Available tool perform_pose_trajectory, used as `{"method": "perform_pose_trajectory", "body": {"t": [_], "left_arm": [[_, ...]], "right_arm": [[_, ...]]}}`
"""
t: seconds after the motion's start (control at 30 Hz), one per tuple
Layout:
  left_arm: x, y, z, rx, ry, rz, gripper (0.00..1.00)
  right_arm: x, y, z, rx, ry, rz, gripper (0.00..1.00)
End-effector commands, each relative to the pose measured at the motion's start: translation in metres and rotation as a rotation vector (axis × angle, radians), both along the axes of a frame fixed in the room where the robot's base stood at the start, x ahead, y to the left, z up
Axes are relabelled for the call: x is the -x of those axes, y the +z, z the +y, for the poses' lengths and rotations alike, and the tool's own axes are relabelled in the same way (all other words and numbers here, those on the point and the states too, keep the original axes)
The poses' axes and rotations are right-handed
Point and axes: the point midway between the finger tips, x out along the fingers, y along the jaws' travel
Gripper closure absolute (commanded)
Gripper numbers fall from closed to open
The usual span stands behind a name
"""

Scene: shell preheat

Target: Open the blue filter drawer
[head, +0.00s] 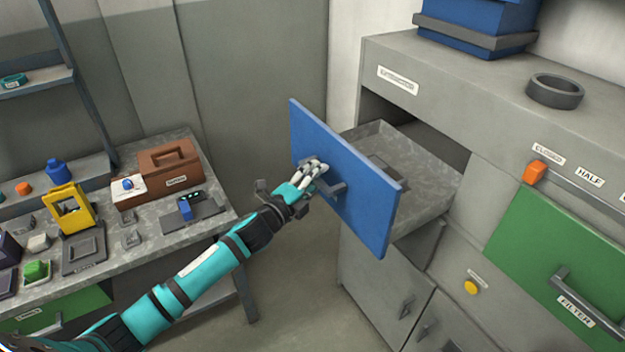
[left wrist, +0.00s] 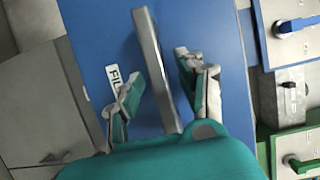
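The blue filter drawer stands well out of the grey cabinet; its blue front (head: 368,208) and grey tray (head: 425,165) show in the head view. A dark grey object (head: 385,167) lies inside the tray, partly hidden by the front. My left gripper (head: 317,172) is at the drawer's handle (head: 336,189). In the left wrist view the handle (left wrist: 155,70) lies between the fingers of my left gripper (left wrist: 157,75), with gaps on both sides. A partly hidden label (left wrist: 113,76) beginning "FIL" is on the blue front. My right gripper is not in view.
A green drawer front (head: 545,255) with an orange slider (head: 535,173) above it is at the right. A grey ring (head: 555,91) and blue box (head: 480,25) sit on the cabinet. A cluttered bench (head: 110,285) stands at left. Floor (head: 285,270) is clear between.

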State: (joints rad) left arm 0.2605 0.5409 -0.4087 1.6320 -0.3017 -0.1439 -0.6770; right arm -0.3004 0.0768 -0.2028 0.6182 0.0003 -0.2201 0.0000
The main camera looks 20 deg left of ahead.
Motion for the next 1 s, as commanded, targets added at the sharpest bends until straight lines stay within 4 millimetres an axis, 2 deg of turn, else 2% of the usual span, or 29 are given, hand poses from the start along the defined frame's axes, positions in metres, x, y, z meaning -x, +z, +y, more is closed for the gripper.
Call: {"method": "perform_pose_trajectory", "body": {"t": [0.17,0.4,0.6,0.8,1.0], "left_arm": [[0.015,-0.002,0.004,-0.002,0.000,0.003,0.62],[0.064,-0.002,0.017,-0.001,-0.001,0.005,0.62],[0.097,-0.002,0.027,0.000,0.000,0.004,0.62],[0.113,-0.001,0.031,0.000,0.000,0.002,0.62],[0.116,-0.001,0.032,-0.001,0.000,0.002,0.62]], "right_arm": [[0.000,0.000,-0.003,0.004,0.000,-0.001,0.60],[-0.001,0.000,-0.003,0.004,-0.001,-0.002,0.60],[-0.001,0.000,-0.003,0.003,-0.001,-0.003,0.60],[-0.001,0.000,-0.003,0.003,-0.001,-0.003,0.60],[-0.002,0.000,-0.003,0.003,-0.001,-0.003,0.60]]}}
